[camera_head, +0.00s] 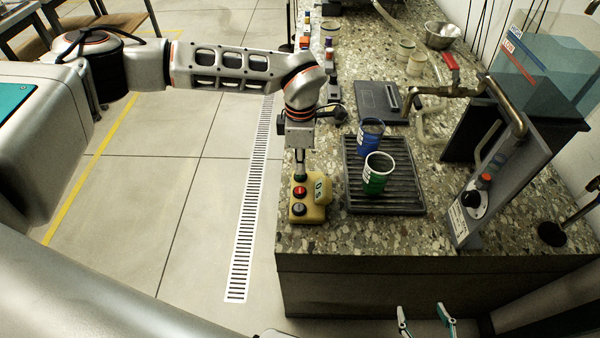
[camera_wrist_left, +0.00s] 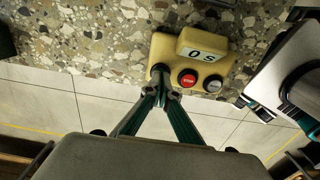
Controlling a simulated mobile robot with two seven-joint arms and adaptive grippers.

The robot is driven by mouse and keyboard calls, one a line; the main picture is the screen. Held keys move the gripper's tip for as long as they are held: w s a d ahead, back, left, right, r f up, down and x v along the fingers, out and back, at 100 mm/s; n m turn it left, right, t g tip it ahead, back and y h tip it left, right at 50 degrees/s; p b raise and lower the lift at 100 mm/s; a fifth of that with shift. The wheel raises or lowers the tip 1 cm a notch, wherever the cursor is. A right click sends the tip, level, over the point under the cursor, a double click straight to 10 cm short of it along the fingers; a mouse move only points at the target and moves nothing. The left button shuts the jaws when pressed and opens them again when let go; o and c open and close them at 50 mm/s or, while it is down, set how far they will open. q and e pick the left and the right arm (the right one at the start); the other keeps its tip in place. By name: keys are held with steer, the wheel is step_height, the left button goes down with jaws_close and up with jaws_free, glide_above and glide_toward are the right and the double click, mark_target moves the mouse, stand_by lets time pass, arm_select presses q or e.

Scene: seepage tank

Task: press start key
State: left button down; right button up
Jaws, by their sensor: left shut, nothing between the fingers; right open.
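A yellow control box (camera_head: 314,211) sits at the near left corner of the stone counter. It has a display (camera_head: 321,188) reading 0 s, a red stop key (camera_head: 299,191) and a dark key (camera_head: 299,209). A green key (camera_head: 301,177), likely start, is at its far end, mostly hidden under my left gripper (camera_head: 300,170). That gripper is shut, empty, and points down with its tips at this key; I cannot tell whether they touch it. In the left wrist view the closed tips (camera_wrist_left: 161,92) meet the box's left end. My right gripper (camera_head: 425,312) is open and empty, below the counter front.
A green cup (camera_head: 375,176) and a blue cup (camera_head: 370,134) stand on a dark ribbed tray (camera_head: 404,197) right of the box. A grey stand (camera_head: 500,185) with a knob and pipes stands further right. Floor left of the counter is clear.

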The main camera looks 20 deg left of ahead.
arm_select(q)
steer(key=shift+f, duration=0.15)
arm_select(e)
steer(key=shift+s+f, duration=0.1)
steer(key=shift+s, duration=0.15)
arm_select(q)
steer(key=shift+f, duration=0.1)
steer(key=shift+f, duration=0.55)
steer(key=shift+r, duration=0.35)
step_height(320, 180, up, 5)
steer(key=p, duration=0.3)
steer(key=shift+f, duration=0.3)
arm_select(e)
steer(key=shift+w+r, duration=0.2)
steer(key=shift+r, duration=0.5)
steer(key=shift+w+r, duration=0.25)
steer(key=shift+r, duration=0.4)
steer(key=shift+w+r, duration=0.2)
steer(key=shift+r, duration=0.5)
arm_select(q)
steer(key=shift+s, duration=0.15)
